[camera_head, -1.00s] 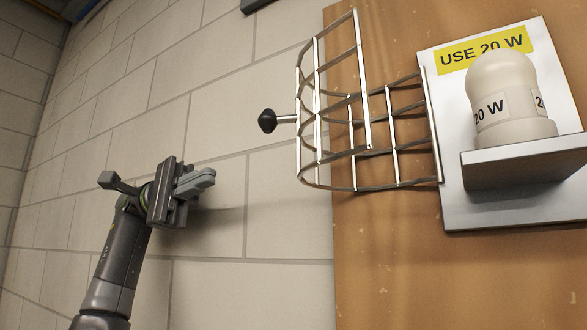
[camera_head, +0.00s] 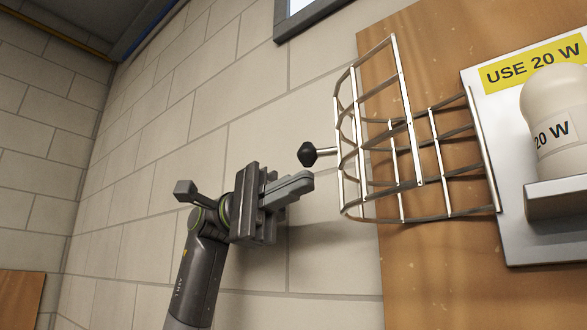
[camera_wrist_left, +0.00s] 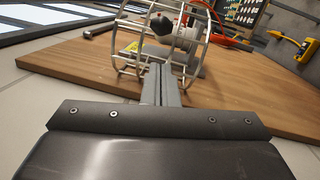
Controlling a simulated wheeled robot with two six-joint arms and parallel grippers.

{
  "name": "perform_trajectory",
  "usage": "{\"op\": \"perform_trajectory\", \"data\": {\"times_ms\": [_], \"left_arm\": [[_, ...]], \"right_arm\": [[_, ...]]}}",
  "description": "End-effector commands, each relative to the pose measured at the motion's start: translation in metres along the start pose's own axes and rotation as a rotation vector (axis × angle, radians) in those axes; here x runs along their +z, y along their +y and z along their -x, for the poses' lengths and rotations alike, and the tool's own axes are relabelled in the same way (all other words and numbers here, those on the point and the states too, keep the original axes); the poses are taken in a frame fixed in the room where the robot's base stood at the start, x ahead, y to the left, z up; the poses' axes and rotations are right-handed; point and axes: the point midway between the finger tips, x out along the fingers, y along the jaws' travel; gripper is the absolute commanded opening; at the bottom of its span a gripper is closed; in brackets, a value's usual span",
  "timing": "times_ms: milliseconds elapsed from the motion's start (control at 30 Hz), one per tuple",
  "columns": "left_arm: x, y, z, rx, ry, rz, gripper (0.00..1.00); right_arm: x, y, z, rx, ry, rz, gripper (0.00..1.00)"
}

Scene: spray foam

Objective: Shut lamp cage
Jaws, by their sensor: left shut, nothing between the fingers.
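The lamp cage (camera_head: 376,140) is a half-round frame of metal bars, swung open to the left of the lamp on its hinge side at the plate. Its black knob (camera_head: 308,154) sticks out to the left on a short stem. The white lamp (camera_head: 555,115), marked 20 W, stands uncovered on a grey shelf at the right. My left gripper (camera_head: 298,184) is shut and empty, just below and left of the knob, apparently not touching it. In the left wrist view the fingers (camera_wrist_left: 160,85) point at the cage (camera_wrist_left: 125,45), with the knob (camera_wrist_left: 161,25) ahead of them. My right gripper is not in view.
The plate (camera_head: 510,235) with a yellow USE 20 W label (camera_head: 532,61) is fixed to a wooden board (camera_head: 440,285). A pale block wall (camera_head: 310,265) lies behind my arm. Free room surrounds the gripper on the left.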

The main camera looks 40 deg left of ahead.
Motion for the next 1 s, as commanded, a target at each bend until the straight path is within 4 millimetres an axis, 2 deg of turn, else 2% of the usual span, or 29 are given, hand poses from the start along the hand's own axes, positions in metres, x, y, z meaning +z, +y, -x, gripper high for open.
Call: {"op": "perform_trajectory", "data": {"times_ms": [300, 767, 1000], "left_arm": [[0.018, 0.000, -0.017, -0.001, 0.001, 0.000, 0.00], [0.020, 0.000, -0.019, 0.001, 0.002, 0.000, 0.00], [0.025, -0.003, -0.027, 0.004, 0.045, -0.008, 0.00]], "right_arm": [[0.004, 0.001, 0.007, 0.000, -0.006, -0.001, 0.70], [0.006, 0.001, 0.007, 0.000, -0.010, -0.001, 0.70], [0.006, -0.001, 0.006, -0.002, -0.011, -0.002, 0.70]]}}
